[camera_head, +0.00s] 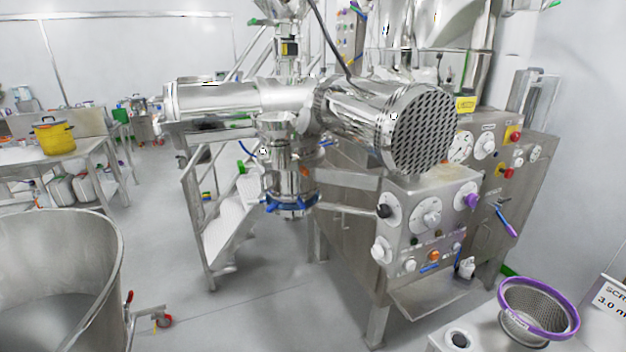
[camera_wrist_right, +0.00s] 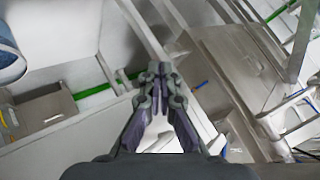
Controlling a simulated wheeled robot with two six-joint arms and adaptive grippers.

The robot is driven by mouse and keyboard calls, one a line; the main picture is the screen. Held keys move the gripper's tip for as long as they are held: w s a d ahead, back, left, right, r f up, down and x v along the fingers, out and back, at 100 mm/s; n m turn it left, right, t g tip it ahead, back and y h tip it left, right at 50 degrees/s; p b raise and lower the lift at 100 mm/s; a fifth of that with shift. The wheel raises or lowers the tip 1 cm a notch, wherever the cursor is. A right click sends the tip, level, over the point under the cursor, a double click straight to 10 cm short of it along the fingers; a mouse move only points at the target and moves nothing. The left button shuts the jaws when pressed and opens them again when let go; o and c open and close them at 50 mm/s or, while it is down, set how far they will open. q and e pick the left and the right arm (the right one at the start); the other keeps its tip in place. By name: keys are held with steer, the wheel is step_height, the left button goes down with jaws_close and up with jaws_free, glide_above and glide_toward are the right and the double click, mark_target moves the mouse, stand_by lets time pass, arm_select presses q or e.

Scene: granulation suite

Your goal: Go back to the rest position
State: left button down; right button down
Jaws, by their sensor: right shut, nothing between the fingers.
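My right gripper (camera_wrist_right: 159,76) shows in the right wrist view, its dark fingers reaching up from the bottom edge. The fingertips meet near the middle and hold nothing. Behind them are blurred pale surfaces, metal frames and green strips. Neither gripper shows in the head view. There, a granulation machine (camera_head: 440,215) with a horizontal motor housing (camera_head: 375,120) and a control panel with knobs stands right of the middle.
A large steel bowl (camera_head: 112,262) stands at the lower left. A purple-rimmed mesh basket (camera_head: 572,325) sits on a bench at the lower right. Metal steps (camera_head: 228,232) stand beside the machine. A yellow pot (camera_head: 53,137) is on a left table. The floor between is open.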

steer(key=s+a+f+n+g, duration=0.1)
steer(key=s+f+n+g, duration=0.2)
steer(key=s, duration=0.7)
steer(key=s+a+f+n+g, duration=0.1)
steer(key=s+f+n+g, duration=0.2)
steer(key=s+f, duration=0.5)
steer(key=s+a+f+n+g, duration=0.1)
steer(key=s+f+n+g, duration=0.2)
steer(key=s, duration=1)
step_height(320, 180, down, 2)
steer(key=shift+a+f+n+b, duration=0.15)
steer(key=shift+f+n+b, duration=0.15)
steer(key=shift+n, duration=0.4)
steer(key=c, duration=2)
jaws_free()
steer(key=shift+c, duration=0.2)
